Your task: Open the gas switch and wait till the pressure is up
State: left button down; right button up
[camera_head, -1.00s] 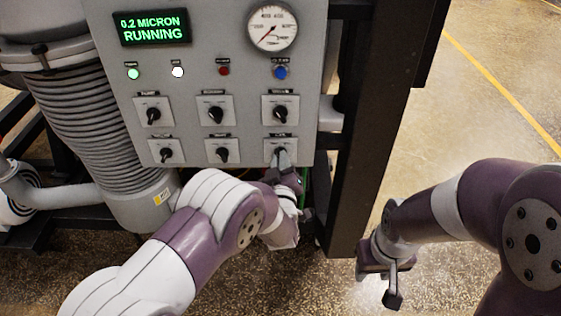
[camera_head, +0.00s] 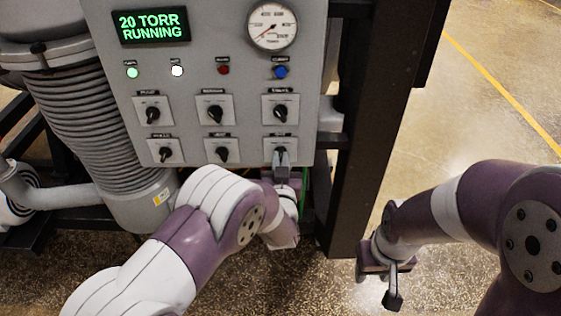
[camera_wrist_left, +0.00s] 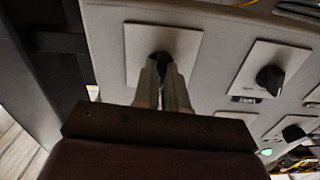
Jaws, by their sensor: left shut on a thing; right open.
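The grey control panel (camera_head: 190,105) carries a green display (camera_head: 152,26) reading "20 TORR RUNNING". A round pressure gauge (camera_head: 271,25) sits at its upper right, with its red needle pointing down and left. My left gripper (camera_head: 281,157) is at the bottom-right switch (camera_head: 280,150) of the panel. In the left wrist view my left gripper's fingers (camera_wrist_left: 163,85) are shut on that black switch knob (camera_wrist_left: 160,62), mostly hidden between them. I cannot read the switch label. My right gripper (camera_head: 390,285) hangs in free space right of the frame, apart from everything.
Several other black knobs (camera_head: 215,114) sit on the panel, one close beside the held switch (camera_wrist_left: 270,79). A green lamp (camera_head: 132,72) is lit. A dark upright post (camera_head: 362,140) stands right of the panel. A ribbed grey hose (camera_head: 88,120) stands left. The floor at right is clear.

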pick_arm(q)
jog(key=m, duration=0.5)
dwell(0.6)
jog(key=c, duration=1.2)
grip_release()
jog(key=shift+s, duration=0.1)
jog(key=s+b, duration=0.1)
jog(key=s, duration=1.1)
jog(key=shift+s, duration=0.3)
jog(key=shift+f, duration=0.1)
